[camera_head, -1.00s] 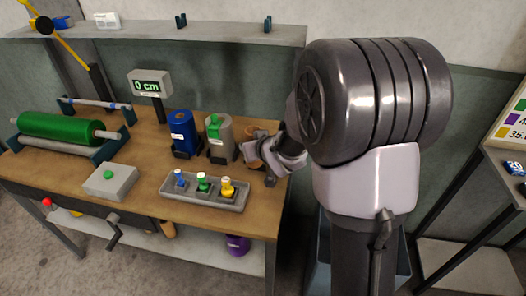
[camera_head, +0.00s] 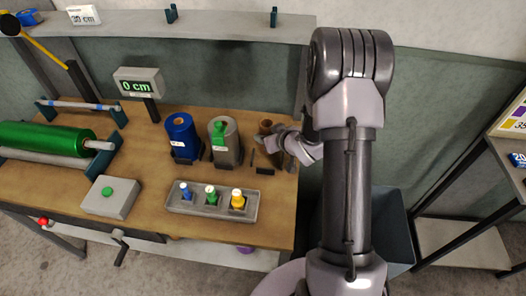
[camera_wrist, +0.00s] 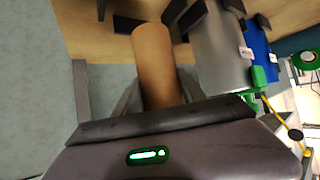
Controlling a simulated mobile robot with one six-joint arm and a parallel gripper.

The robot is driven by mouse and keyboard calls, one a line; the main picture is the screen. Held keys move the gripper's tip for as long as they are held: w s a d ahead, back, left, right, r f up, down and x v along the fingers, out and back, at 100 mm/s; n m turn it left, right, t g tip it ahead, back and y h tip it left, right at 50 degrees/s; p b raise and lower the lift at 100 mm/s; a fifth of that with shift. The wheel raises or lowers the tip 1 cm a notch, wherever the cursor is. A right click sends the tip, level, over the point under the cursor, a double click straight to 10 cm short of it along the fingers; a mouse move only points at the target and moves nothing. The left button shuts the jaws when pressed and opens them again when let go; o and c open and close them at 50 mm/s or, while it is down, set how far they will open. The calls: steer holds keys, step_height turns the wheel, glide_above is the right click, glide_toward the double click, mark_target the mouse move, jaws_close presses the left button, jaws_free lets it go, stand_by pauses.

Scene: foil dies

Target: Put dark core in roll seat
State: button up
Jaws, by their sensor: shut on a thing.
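A brown cardboard-like core (camera_head: 265,127) is at the right end of the workbench, partly hidden by my gripper (camera_head: 285,143). In the wrist view the core (camera_wrist: 155,62) lies between the two fingers of my gripper (camera_wrist: 158,88), which is shut on it. A dark bracket seat (camera_head: 265,171) with upright posts is on the bench just below the core in the picture. I cannot tell whether the core's lower end touches the bench or seat.
A blue bin (camera_head: 398,235) stands right of the bench.

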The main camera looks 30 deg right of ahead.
steer(key=f+b, duration=0.1)
steer(key=f, duration=0.5)
steer(key=shift+s+f, duration=0.1)
steer(key=shift+s, duration=0.1)
steer(key=shift+f+b, duration=0.15)
steer(key=shift+b, duration=0.2)
steer(key=o, duration=1.4)
